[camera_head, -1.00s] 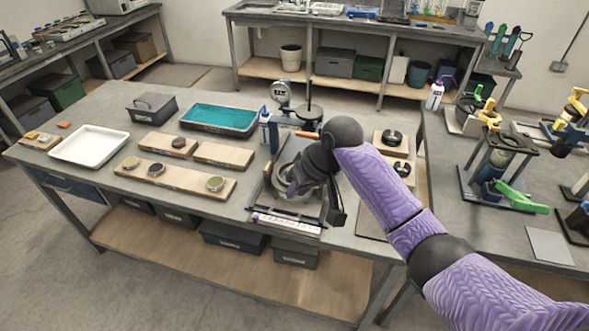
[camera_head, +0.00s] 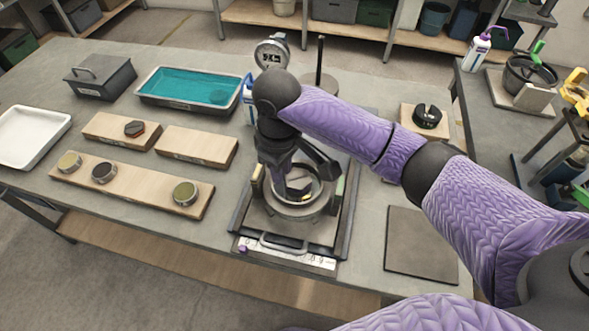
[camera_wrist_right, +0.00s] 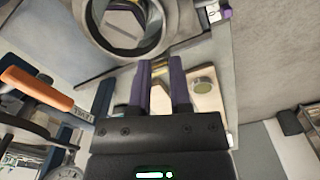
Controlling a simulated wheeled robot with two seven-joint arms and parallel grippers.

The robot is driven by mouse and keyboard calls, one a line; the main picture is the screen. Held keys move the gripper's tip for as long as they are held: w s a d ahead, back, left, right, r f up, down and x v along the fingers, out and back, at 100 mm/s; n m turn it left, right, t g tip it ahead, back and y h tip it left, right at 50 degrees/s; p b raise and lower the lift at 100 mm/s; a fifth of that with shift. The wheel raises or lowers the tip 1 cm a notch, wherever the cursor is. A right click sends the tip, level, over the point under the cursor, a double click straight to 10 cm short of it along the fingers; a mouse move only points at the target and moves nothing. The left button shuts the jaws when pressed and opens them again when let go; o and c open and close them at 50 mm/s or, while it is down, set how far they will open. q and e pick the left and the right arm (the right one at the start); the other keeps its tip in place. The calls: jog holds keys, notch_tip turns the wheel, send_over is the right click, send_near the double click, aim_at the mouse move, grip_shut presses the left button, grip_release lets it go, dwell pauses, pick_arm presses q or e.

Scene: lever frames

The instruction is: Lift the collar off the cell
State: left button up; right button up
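The cell (camera_head: 298,207) stands on a dark framed tray on the bench, in the middle of the head view. A round metal ring, which looks like the collar (camera_head: 322,190), sits at its top. The ring also shows at the top of the wrist view (camera_wrist_right: 97,30). My right gripper (camera_head: 294,188) is down at the ring, and my own arm hides part of it. In the wrist view the two purple fingers (camera_wrist_right: 160,65) are apart with a gap between them, close to the ring's edge; I cannot tell whether they touch it. My left gripper is out of view.
A dial gauge (camera_head: 272,53) and an upright rod (camera_head: 320,62) stand just behind the cell. Wooden boards with small round samples (camera_head: 186,192) and a teal tray (camera_head: 196,88) lie to the left. A dark flat plate (camera_head: 420,244) lies bare to the right.

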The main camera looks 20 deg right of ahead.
aim_at(283, 200)
jog(key=f, duration=0.3)
jog(key=shift+s+f+b, duration=0.1)
jog(key=shift+s+b, duration=0.25)
jog(key=shift+s, duration=0.05)
notch_tip(283, 200, down, 5)
jog(key=shift+a+r+b, duration=0.1)
jog(key=shift+a+b, duration=0.05)
jog(key=shift+b, duration=0.7)
jog(key=shift+f, duration=0.4)
jog(key=shift+w, duration=0.1)
grip_shut()
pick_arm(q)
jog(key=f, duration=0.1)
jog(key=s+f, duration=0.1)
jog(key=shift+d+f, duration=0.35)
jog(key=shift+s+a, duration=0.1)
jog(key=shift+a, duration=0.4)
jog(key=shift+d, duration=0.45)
